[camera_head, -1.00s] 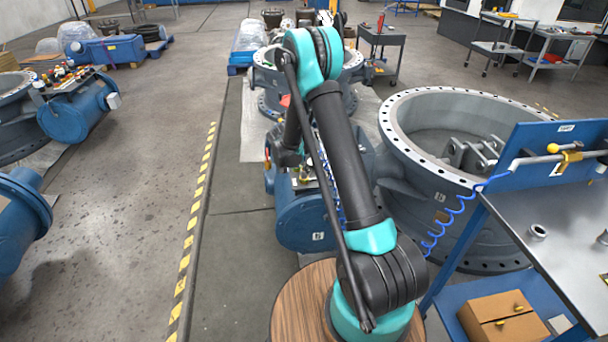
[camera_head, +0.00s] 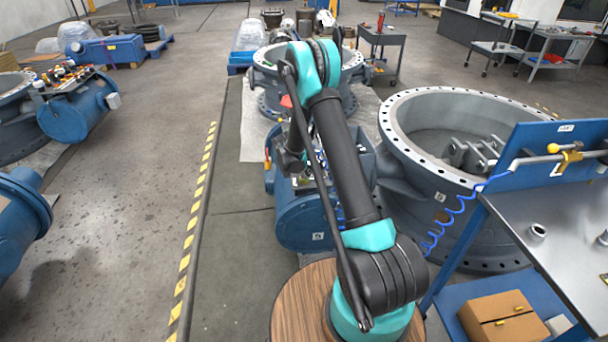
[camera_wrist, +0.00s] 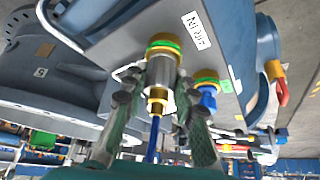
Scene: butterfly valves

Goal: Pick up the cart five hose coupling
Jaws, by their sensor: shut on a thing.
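In the wrist view a hose coupling (camera_wrist: 158,94), with a silver body and a brass end, sits between the fingers of my gripper (camera_wrist: 159,108). A blue hose (camera_wrist: 152,142) runs from its brass end. The coupling lines up with a port with a green and yellow ring (camera_wrist: 164,44) on a blue-grey housing (camera_wrist: 215,40); I cannot tell whether the two are joined. My gripper is shut on the coupling. In the head view my arm hides the coupling and the fingertips, over the blue actuator (camera_head: 310,222).
A second ringed port (camera_wrist: 206,80) with a blue fitting is close to the right finger. A large grey valve body (camera_head: 395,135) stands right of the arm. A workbench (camera_head: 560,225) with a coiled blue hose (camera_head: 450,222) is at right.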

